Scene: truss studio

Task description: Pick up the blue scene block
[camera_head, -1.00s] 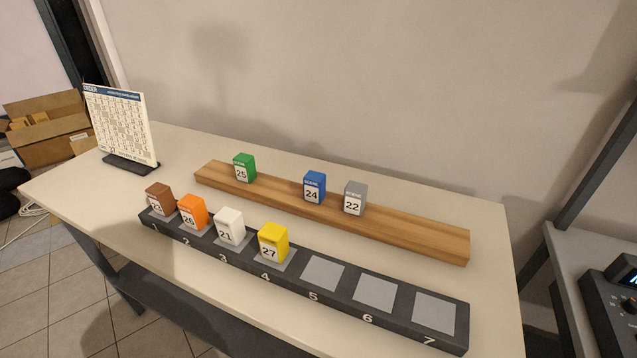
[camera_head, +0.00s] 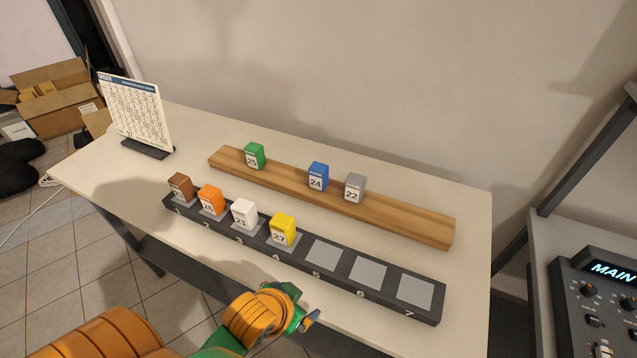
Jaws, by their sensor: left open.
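The blue scene block (camera_head: 318,176), marked 24, stands on the wooden shelf strip (camera_head: 400,217) between the green block (camera_head: 254,155) and the grey block (camera_head: 354,187). Nothing touches it. My left gripper (camera_head: 312,320) is at the lower middle of the head view, in front of the dark numbered rack (camera_head: 342,285). It is open and empty, well apart from the blue block, with the rack between them. My right gripper is not in view.
The rack holds brown (camera_head: 181,187), orange (camera_head: 211,199), white (camera_head: 245,213) and yellow (camera_head: 284,230) blocks on slots 1 to 4. Slots 5 to 7 are empty. An order board (camera_head: 137,112) stands at the table's left. A wall is behind; a console (camera_head: 600,300) is at right.

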